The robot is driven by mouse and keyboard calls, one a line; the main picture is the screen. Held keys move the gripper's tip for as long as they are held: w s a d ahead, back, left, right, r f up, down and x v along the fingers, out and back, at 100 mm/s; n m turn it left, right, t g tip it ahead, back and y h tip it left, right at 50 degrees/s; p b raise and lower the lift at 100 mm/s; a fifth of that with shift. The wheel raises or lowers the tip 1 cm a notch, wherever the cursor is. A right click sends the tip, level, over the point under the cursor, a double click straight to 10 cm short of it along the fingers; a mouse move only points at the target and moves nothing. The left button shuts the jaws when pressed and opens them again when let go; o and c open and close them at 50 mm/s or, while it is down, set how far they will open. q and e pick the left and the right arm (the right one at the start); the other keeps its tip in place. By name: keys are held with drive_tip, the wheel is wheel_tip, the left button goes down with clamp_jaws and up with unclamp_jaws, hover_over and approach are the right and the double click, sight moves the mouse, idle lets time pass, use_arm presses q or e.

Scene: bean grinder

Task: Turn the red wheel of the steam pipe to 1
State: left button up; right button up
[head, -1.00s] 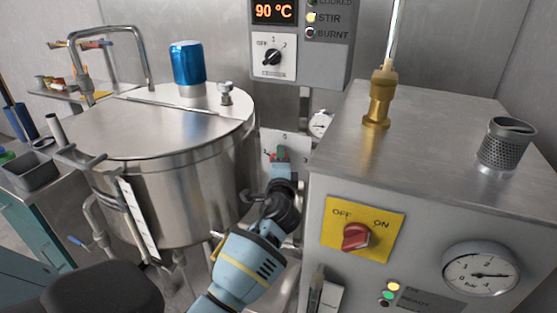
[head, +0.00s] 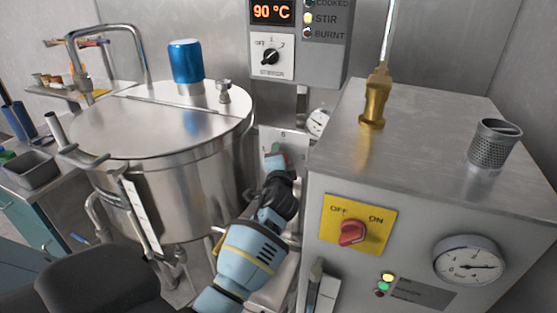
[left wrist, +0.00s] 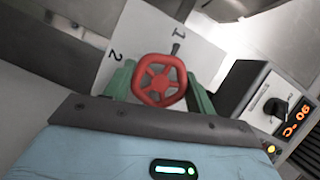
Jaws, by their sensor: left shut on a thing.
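The red wheel (left wrist: 159,80) shows in the left wrist view, in front of a white plate (left wrist: 205,58) marked 1 and 2. A dark pointer on the wheel's far side points close to the 1. My left gripper (left wrist: 160,84) has its green fingers on both sides of the wheel and is shut on it. In the head view my left gripper (head: 279,160) reaches the white plate (head: 290,138) between the kettle and the steam box, and the wheel is mostly hidden behind it. My right gripper is not in view.
A large steel kettle (head: 160,125) with a lid stands left of my arm. A steel box (head: 440,125) with a yellow OFF/ON switch plate (head: 358,222) and a gauge (head: 468,260) stands close on the right. The gap between them is narrow.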

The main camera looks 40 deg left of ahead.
use_arm(q)
drive_tip(key=o, duration=1)
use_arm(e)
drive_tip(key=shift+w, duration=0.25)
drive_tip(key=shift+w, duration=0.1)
use_arm(q)
drive_tip(key=v, duration=0.8)
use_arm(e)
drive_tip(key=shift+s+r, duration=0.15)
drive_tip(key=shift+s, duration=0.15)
use_arm(q)
drive_tip(key=shift+w, duration=0.1)
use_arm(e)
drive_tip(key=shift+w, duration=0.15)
